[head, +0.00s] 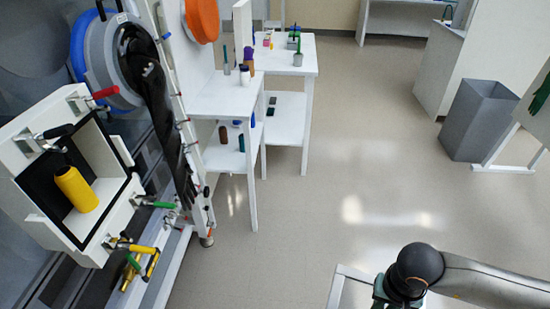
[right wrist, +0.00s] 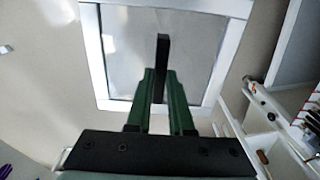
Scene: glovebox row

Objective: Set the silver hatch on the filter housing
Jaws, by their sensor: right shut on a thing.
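In the head view the filter housing (head: 35,188) is an open white box with a black-lined mouth, at left. A yellow bottle (head: 76,188) is inside it. Toggle clamps with red (head: 105,92), black, green (head: 160,204) and yellow handles stand around its rim. In the right wrist view my right gripper (right wrist: 161,88) is shut on a dark bar. Beyond it is a square, shiny grey panel with a white frame (right wrist: 88,45), seemingly the silver hatch; whether the bar joins it is unclear. A white frame corner (head: 338,287) also shows in the head view. My left gripper is out of view.
Past the housing are a blue-ringed port (head: 80,40) with a black glove (head: 150,85) and white tables (head: 225,97) carrying bottles. A grey bin (head: 478,120) stands at right. The middle floor (head: 320,190) is clear.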

